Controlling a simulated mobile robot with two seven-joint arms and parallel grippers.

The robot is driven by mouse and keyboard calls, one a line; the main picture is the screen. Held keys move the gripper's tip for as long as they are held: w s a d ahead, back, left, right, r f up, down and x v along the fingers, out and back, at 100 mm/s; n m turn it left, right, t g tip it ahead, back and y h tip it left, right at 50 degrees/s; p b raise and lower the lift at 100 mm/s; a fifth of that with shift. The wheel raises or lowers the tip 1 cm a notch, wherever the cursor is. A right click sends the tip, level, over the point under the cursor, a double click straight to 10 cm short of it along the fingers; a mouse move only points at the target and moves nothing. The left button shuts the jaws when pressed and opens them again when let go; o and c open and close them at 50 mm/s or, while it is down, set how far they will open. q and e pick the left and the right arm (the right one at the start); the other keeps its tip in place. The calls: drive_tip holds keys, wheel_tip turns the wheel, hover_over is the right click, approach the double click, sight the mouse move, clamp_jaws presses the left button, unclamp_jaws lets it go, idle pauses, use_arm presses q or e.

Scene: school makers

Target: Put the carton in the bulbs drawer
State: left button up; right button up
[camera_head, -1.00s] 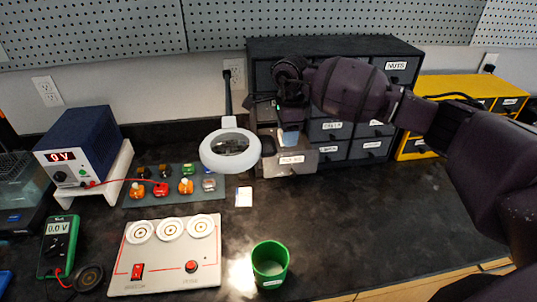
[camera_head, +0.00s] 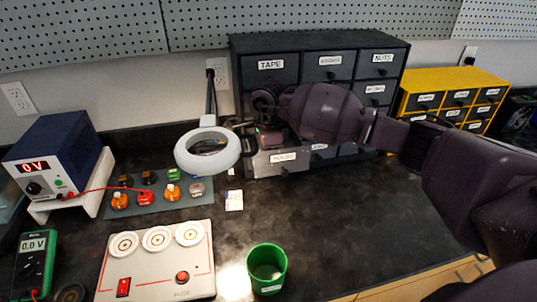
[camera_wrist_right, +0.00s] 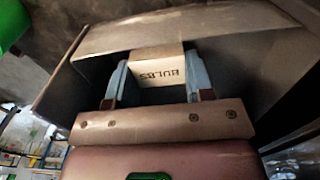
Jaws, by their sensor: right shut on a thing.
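The open drawer (camera_head: 258,163) is pulled out at the lower left of the dark cabinet; its front label is small but seems to read BULBS. My right gripper (camera_head: 270,143) is at this drawer, reaching down into it from above. In the right wrist view the gripper (camera_wrist_right: 157,88) is shut on a small tan carton (camera_wrist_right: 160,68) printed BULBS, which appears upside down. The carton sits between the two pale fingers, with the drawer walls (camera_wrist_right: 255,65) around it. Whether it touches the drawer floor cannot be told. The head view hides the carton. My left gripper is not in view.
The cabinet (camera_head: 300,48) has several labelled drawers, such as TAPE and NUTS. A magnifier lamp (camera_head: 207,150) stands just left of the open drawer. A green cup (camera_head: 267,270), a white lamp-holder board (camera_head: 158,262) and a power supply (camera_head: 55,155) are on the bench. The right middle bench is clear.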

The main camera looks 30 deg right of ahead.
drive_tip(key=o, duration=0.7)
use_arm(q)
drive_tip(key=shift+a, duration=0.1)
use_arm(e)
drive_tip(key=shift+r, duration=0.1)
drive_tip(key=shift+r, duration=0.4)
wheel_tip(320, 180, up, 5)
drive_tip(key=shift+f+p, duration=0.2)
drive_tip(key=shift+p, duration=0.85)
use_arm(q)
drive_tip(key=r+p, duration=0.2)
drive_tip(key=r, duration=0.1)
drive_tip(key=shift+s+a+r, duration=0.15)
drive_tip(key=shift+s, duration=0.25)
use_arm(e)
wheel_tip(320, 180, up, 7)
drive_tip(key=shift+f, duration=0.15)
